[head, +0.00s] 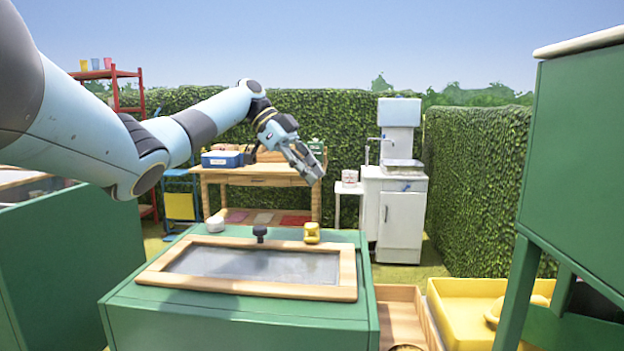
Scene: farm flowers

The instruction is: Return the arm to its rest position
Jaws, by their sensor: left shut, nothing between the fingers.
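My left arm comes in from the upper left of the head view and reaches toward the middle. My left gripper (311,174) is shut and empty, held in the air with its fingers pointing down and to the right. It is above the back right part of a green cabinet (240,318) and touches nothing that I can see. My right gripper is not in view.
The green cabinet top has a wood-framed grey panel (348,274), a white round item (215,224), a dark knob (260,231) and a yellow item (312,232). Behind are a wooden workbench (258,181) and a white sink unit (396,215). A tall green cabinet (575,150) stands right.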

